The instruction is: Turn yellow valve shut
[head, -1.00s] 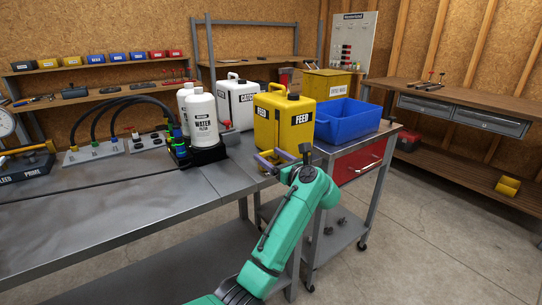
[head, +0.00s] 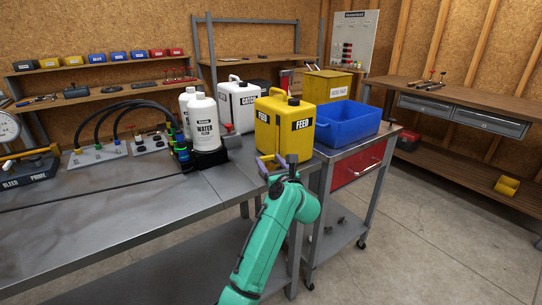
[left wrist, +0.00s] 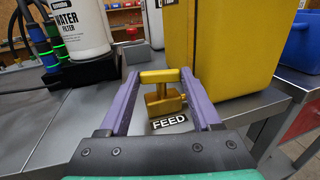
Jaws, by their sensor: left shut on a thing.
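The yellow valve (left wrist: 163,100) stands on the bench edge behind a plate marked FEED (left wrist: 169,122), in the left wrist view. Its bar handle (left wrist: 160,76) lies crosswise between the two purple fingers of my left gripper (left wrist: 163,86). The gripper is shut on the handle, one finger at each end. In the head view my left gripper (head: 271,163) is at the bench corner in front of the yellow FEED jug (head: 284,125), and the valve is mostly hidden there. My right gripper is not in view.
The FEED jug stands just behind the valve. A blue bin (head: 347,124) sits on the cart to the right. The white water filter bottle (head: 204,122) and a white catch jug (head: 238,103) are to the left. The bench's front left is mostly clear.

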